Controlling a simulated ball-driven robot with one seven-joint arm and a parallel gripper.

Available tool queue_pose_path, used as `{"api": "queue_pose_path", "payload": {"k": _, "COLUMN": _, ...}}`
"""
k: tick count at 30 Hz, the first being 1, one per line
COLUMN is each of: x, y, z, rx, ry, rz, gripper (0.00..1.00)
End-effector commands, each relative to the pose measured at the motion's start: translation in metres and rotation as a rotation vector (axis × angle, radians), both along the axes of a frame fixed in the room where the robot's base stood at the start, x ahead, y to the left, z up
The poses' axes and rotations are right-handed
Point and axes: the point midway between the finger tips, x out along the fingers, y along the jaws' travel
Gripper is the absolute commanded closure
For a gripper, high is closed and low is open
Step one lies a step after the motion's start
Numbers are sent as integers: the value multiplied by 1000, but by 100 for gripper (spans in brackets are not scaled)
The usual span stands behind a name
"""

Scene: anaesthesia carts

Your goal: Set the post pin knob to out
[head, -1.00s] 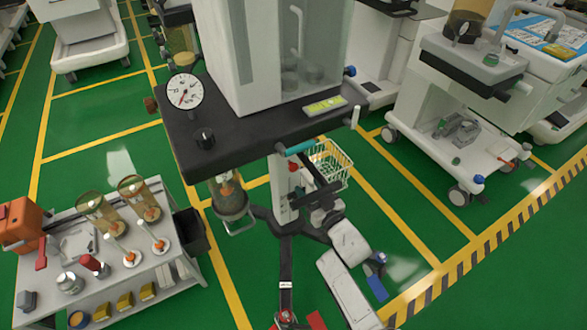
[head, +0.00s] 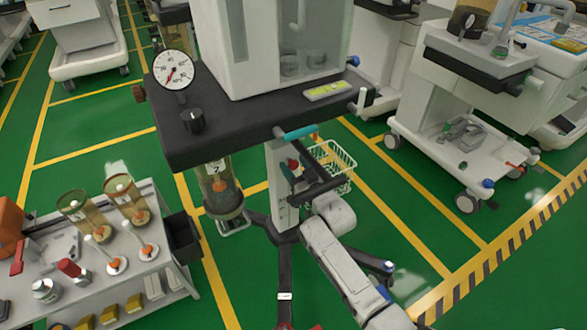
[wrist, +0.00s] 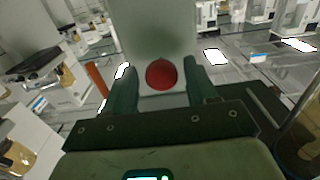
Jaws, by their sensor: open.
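The post pin knob (wrist: 161,74) is a round red knob on the face of a pale post (wrist: 150,30). In the wrist view it shows between the two dark green fingers of my gripper (wrist: 160,86), with space on both sides. In the head view the red knob (head: 294,164) is small on the white post (head: 282,205) under the dark cart shelf. My gripper (head: 300,174) is open there, close in front of the post. Whether the fingers overlap the knob in depth, and how far out the pin sits, I cannot tell.
The dark shelf (head: 240,127) with a gauge (head: 173,70) and a teal handle (head: 298,132) overhangs the post. A wire basket (head: 333,167) is right of it, a canister (head: 220,190) left. A white table (head: 172,225) with several items stands left.

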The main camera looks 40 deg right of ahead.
Motion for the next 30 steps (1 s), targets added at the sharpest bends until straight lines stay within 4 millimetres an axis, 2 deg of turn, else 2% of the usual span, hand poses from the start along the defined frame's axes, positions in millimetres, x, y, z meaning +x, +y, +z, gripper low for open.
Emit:
{"api": "queue_pose_path", "payload": {"k": 7, "x": 8, "y": 0, "z": 0, "rx": 2, "ry": -2, "rz": 4, "gripper": 43}}
{"api": "queue_pose_path", "payload": {"k": 18, "x": 9, "y": 0, "z": 1, "rx": 2, "ry": -2, "rz": 3, "gripper": 44}}
{"api": "queue_pose_path", "payload": {"k": 30, "x": 9, "y": 0, "z": 1, "rx": 3, "ry": -2, "rz": 3, "gripper": 82}}
